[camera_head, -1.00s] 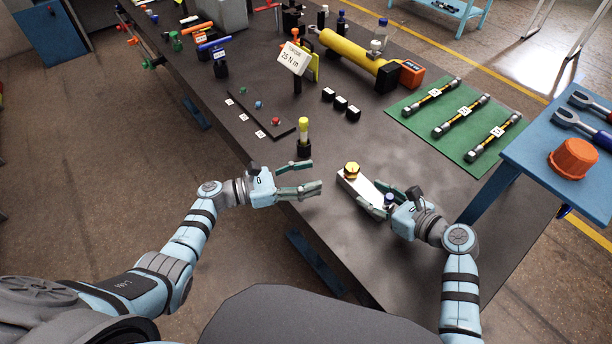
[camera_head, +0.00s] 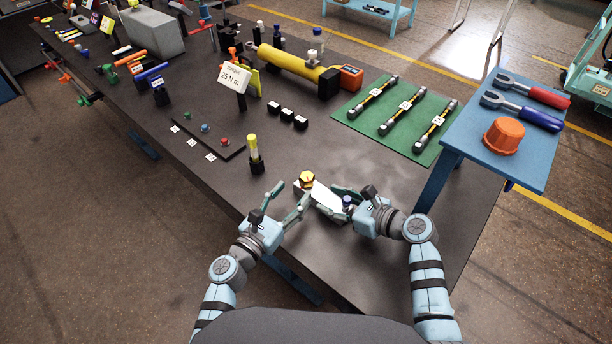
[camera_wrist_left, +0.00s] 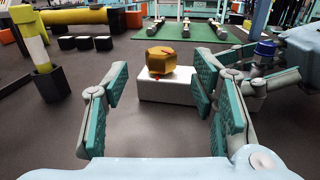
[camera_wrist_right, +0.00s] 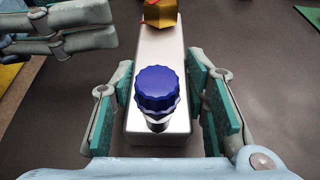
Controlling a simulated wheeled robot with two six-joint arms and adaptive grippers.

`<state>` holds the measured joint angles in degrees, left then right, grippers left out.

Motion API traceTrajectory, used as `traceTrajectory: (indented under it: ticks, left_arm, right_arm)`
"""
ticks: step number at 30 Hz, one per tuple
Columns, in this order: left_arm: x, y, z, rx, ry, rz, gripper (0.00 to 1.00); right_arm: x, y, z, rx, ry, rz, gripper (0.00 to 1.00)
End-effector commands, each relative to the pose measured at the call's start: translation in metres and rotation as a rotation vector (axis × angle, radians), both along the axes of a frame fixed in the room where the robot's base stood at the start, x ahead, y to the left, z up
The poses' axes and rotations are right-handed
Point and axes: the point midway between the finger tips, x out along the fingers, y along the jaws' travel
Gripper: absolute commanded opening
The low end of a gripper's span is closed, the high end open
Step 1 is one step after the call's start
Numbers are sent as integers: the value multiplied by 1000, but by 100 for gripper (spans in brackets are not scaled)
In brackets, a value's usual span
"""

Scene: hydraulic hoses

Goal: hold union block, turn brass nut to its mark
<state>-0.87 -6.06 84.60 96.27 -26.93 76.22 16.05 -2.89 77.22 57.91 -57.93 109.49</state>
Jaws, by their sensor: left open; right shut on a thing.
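The union block (camera_head: 326,200) is a pale metal bar lying near the table's front edge. The brass nut (camera_head: 307,178) sits on its far left end; a blue cap (camera_head: 347,201) stands on its near end. In the left wrist view the nut (camera_wrist_left: 161,59) stands ahead, between my open fingers, with a small red mark below it on the block (camera_wrist_left: 166,86). My left gripper (camera_head: 290,199) is open and empty, just short of the nut. My right gripper (camera_wrist_right: 163,98) is shut on the block, one finger on each side near the blue cap (camera_wrist_right: 157,90).
A yellow-topped post (camera_head: 254,155) stands behind my left gripper. A sign reading 25 N m (camera_head: 235,78), black blocks (camera_head: 287,115) and a green mat (camera_head: 352,114) with hoses lie further back. A blue side table (camera_head: 470,150) stands at right.

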Motion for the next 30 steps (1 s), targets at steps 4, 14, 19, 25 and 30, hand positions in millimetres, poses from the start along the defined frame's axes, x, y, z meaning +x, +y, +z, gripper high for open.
traceTrajectory:
  ticks: [4, 14, 19, 25, 30]
  left_arm:
    - [36, -19, 1, -3, -1, -2, 52]
    - [68, -35, 0, 1, 0, -3, 52]
    - [68, -35, 0, 1, 0, -3, 49]
    - [67, -35, 0, 1, 0, -3, 17]
    - [67, -35, 0, 1, 0, -4, 3]
  right_arm:
    - [0, 0, 1, 2, -1, 0, 4]
    - [0, 0, 0, 1, -1, 0, 4]
    - [0, 0, 0, 1, -1, 0, 4]
    - [0, 0, 0, 1, -1, 0, 4]
    - [0, 0, 0, 1, -1, 0, 4]
